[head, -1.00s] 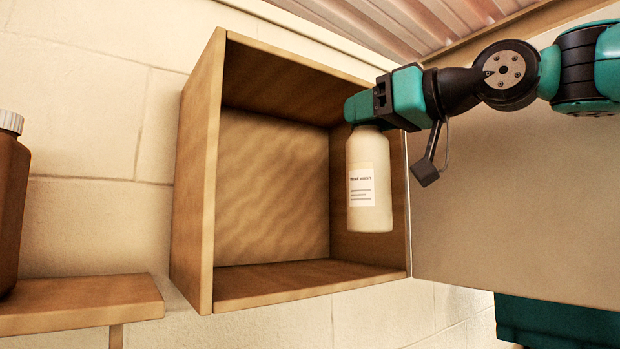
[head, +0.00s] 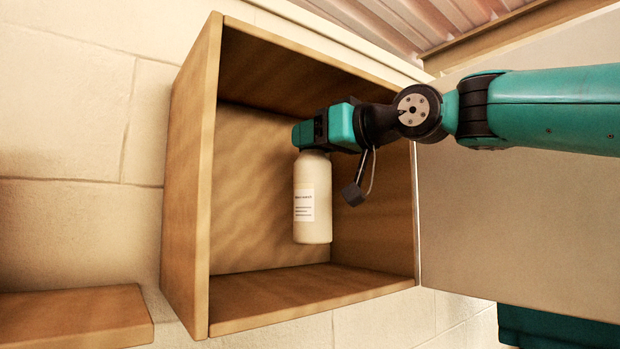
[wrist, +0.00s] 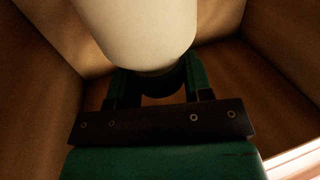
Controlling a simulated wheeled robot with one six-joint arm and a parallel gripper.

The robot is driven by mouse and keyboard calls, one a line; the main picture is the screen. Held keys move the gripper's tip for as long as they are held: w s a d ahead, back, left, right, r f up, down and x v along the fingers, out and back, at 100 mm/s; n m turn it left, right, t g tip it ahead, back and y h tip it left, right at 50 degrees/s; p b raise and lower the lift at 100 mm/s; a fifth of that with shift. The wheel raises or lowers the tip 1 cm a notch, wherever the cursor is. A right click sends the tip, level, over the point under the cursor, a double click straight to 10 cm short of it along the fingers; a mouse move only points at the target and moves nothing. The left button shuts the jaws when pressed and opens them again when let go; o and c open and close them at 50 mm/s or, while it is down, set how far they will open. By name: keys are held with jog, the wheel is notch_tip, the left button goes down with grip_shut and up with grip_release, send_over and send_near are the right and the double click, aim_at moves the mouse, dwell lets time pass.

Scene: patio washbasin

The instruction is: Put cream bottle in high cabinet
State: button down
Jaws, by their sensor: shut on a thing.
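The cream bottle (head: 312,200) is a pale bottle with a white label, held upright in the opening of the wooden cabinet (head: 187,190). Its base is above the cabinet floor (head: 300,293), with a visible gap. My gripper (head: 309,140) is shut on the bottle's top end, which it hides. In the wrist view, my gripper (wrist: 160,88) shows its green fingers at the neck of the bottle (wrist: 140,30), with the cabinet's wooden walls around. The cabinet door (head: 510,210) stands open at the right.
A wooden shelf (head: 75,318) is at the lower left, beside the cabinet. A pale block wall (head: 80,110) is behind. The cabinet interior looks empty apart from the bottle and my gripper. A corrugated roof (head: 420,25) is above.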

aim_at(330, 174)
jog(key=shift+w+d+f+b, duration=0.15)
jog(key=shift+d+f+b, duration=0.35)
jog(key=shift+f, duration=0.25)
notch_tip(330, 174, down, 4)
jog(key=b, duration=0.3)
jog(key=shift+a, duration=0.15)
jog(key=shift+f, duration=0.25)
jog(key=shift+w, duration=0.2)
jog(key=shift+s+a+r, duration=0.1)
jog(key=shift+s+a, duration=0.05)
jog(key=shift+a, duration=0.1)
jog(key=shift+d, duration=0.15)
jog(key=c, duration=0.5)
grip_release()
jog(key=shift+c, duration=0.2)
